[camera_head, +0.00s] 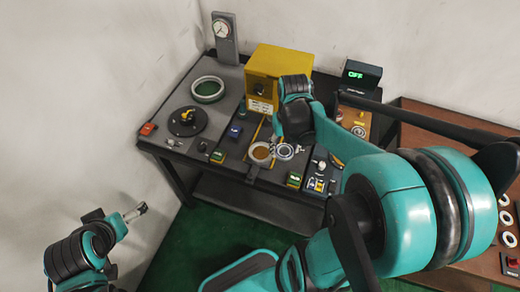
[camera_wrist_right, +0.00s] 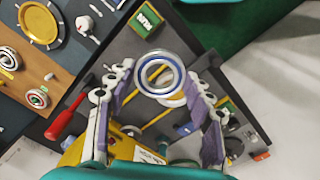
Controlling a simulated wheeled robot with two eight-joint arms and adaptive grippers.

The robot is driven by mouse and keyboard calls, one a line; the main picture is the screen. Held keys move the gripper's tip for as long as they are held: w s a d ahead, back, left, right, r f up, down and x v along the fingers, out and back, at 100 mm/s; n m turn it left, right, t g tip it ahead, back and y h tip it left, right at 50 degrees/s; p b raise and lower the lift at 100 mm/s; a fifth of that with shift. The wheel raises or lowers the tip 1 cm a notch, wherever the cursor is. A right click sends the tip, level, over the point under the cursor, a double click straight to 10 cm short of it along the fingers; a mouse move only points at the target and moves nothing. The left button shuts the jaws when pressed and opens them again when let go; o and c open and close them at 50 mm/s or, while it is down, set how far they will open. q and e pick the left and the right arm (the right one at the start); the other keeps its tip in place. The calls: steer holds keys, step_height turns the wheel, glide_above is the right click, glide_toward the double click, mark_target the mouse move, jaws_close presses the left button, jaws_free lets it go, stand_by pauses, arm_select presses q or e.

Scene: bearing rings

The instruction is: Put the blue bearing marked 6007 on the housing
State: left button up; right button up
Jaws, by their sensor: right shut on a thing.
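My right gripper (camera_head: 284,146) is shut on a bearing ring (camera_head: 282,152) above the front of the grey workbench (camera_head: 225,135). In the right wrist view, the ring (camera_wrist_right: 160,74) has a blue band between pale metal rims and sits between the fingertips of the right gripper (camera_wrist_right: 163,90). Its marking cannot be read. A round part with a pale rim and tan inside (camera_head: 260,152) is just left of the held ring; I cannot tell whether it is the housing. My left gripper (camera_head: 136,212) is away from the bench at lower left; its opening is unclear.
A yellow machine (camera_head: 278,68) stands at the back of the bench. A pale ring with green inside (camera_head: 207,90), a black round base (camera_head: 186,122) and a dial gauge (camera_head: 223,35) are to the left. A brown table (camera_head: 440,125) at right carries several pale rings (camera_head: 506,218).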

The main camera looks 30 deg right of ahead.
steer(key=b, duration=0.4)
glide_above(261, 153)
step_height(261, 153, down, 7)
steer(key=shift+w+r, duration=0.1)
steer(key=shift+r, duration=0.05)
step_height(261, 153, down, 4)
steer(key=shift+b, duration=0.8)
steer(key=shift+r, duration=0.1)
steer(key=shift+f, duration=0.45)
steer(key=o, duration=1.3)
